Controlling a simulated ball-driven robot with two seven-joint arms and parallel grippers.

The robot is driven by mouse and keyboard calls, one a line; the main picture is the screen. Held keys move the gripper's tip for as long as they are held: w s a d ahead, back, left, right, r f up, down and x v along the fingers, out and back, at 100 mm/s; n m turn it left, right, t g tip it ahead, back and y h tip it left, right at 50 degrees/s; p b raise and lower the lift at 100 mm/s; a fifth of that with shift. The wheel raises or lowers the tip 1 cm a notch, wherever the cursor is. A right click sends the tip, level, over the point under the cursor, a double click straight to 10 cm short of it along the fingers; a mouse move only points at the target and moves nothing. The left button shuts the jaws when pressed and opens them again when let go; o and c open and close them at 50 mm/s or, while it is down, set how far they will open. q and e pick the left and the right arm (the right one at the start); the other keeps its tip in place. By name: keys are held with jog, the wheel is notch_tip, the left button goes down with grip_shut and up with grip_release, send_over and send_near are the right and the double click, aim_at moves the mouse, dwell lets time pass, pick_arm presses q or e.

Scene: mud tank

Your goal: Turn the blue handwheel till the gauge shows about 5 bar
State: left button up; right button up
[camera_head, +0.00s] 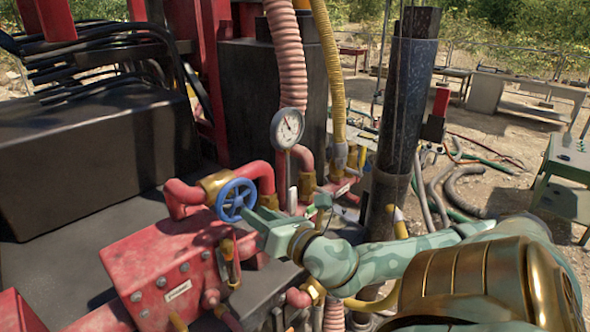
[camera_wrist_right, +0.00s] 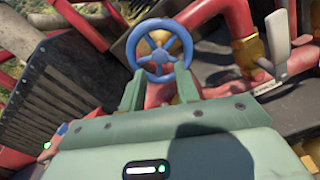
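The blue handwheel (camera_head: 236,200) sits on a red pipe with a brass fitting, left of centre in the head view. It also shows in the right wrist view (camera_wrist_right: 159,50), straight ahead of the fingers. The round gauge (camera_head: 287,127) stands above and to the right of the wheel; its needle is visible but the scale is too small to read. My right gripper (camera_head: 252,219) is at the wheel's right lower rim. In the wrist view its two green fingers (camera_wrist_right: 160,90) are apart, at the wheel's lower rim; contact is unclear. My left gripper is not in view.
A red valve block (camera_head: 165,265) with bolts lies below the wheel. A lever (camera_wrist_right: 278,45) on a pipe stands right of the wheel in the wrist view. A dark upright pipe (camera_head: 400,110) and ribbed hoses stand behind. A green table (camera_head: 568,165) is at far right.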

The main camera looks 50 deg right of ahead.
jog(key=s+a+p, duration=0.1)
jog(key=s+p, duration=0.2)
jog(key=s, duration=0.7)
